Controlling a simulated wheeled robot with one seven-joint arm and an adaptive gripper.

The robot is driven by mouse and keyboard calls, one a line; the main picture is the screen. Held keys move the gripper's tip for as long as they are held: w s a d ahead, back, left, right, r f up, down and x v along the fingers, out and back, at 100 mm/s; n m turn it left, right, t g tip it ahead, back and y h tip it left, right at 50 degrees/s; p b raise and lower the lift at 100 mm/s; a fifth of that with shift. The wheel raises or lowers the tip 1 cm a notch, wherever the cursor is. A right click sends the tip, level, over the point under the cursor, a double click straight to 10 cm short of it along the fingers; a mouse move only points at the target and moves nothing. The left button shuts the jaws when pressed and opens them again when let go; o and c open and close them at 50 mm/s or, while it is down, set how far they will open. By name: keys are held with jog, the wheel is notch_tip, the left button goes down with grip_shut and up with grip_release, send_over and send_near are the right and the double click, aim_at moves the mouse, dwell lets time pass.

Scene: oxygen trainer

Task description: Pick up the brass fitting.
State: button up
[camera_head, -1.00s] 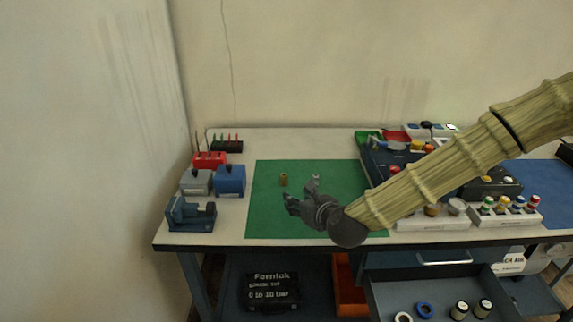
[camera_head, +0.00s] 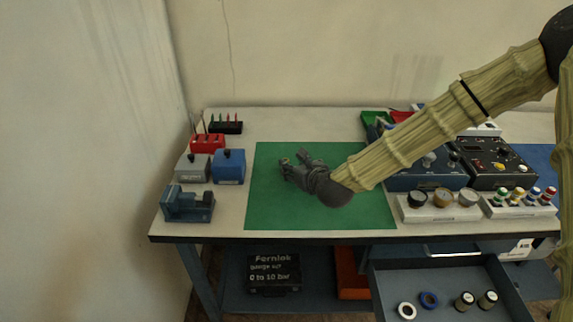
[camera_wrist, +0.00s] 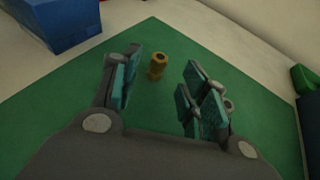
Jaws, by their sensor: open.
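The brass fitting (camera_wrist: 157,66) stands upright on the green mat (camera_wrist: 70,105) in the wrist view. It is a small brass-coloured cylinder, just beyond the fingertips and between the lines of the two fingers, closer to the left one. My gripper (camera_wrist: 160,88) is open and empty in the wrist view. In the head view my gripper (camera_head: 288,165) is low over the green mat (camera_head: 275,212), and the fitting is hidden there behind the gripper.
A blue box (camera_head: 229,166), a grey box (camera_head: 193,167) and a dark blue vise-like block (camera_head: 188,204) stand left of the mat. Gauges (camera_head: 442,197) and control panels (camera_head: 490,160) stand to the right. An open drawer (camera_head: 450,285) juts out at the front right.

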jog(key=shift+w+a+r, duration=0.1)
jog(key=shift+a, duration=0.05)
jog(key=shift+f+p+x, duration=0.25)
jog(key=shift+p+x, duration=0.5)
jog(key=shift+x, duration=1.7)
jog(key=shift+r, duration=0.1)
grip_shut()
